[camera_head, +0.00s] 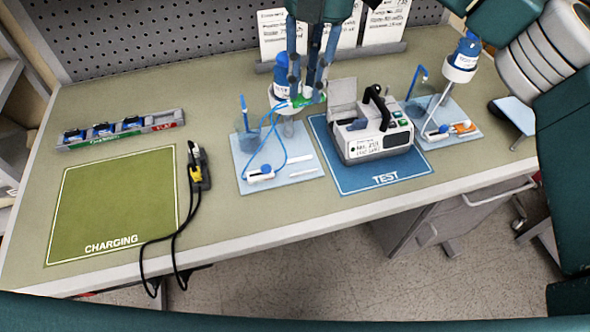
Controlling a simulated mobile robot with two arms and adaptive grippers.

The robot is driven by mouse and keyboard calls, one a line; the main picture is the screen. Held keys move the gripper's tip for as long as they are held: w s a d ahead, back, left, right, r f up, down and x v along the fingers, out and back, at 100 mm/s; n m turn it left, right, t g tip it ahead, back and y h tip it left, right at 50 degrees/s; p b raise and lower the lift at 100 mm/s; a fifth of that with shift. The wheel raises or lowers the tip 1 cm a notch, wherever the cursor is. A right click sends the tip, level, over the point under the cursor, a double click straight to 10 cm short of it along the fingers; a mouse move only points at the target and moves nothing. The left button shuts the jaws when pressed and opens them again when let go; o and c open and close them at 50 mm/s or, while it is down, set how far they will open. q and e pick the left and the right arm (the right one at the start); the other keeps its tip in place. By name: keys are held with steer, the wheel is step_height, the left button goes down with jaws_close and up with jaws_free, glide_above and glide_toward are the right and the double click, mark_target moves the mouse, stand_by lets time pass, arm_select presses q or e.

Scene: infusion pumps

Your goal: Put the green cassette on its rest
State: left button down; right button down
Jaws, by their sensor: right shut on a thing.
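The green cassette (302,102), with blue tubing (271,137) running down from it, is between the fingertips of my right gripper (303,86). The gripper points down and is shut on the cassette, above the back of the left pale blue tray (252,184). The fingers hide part of the cassette. On that tray stand a white piece with a blue knob (260,175) and flat white strips (301,163). I cannot tell which part is the rest. An orange cassette (463,127) lies on the right pale blue tray (470,140).
A pump (372,140) with raised lid stands on the blue TEST mat (345,185). Blue bottles on stands (283,75) (466,52) rise behind the trays. A black cable (190,205) borders the empty green CHARGING mat (110,205). A grey bin strip (120,130) lies behind it.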

steer(key=shift+a+m, duration=0.15)
steer(key=shift+m, duration=0.25)
steer(key=shift+f, duration=0.4)
step_height(320, 180, down, 19)
steer(key=p, duration=0.4)
steer(key=shift+p, duration=0.3)
steer(key=shift+f, duration=0.3)
steer(key=c, duration=1.5)
jaws_free()
steer(key=shift+o, duration=0.2)
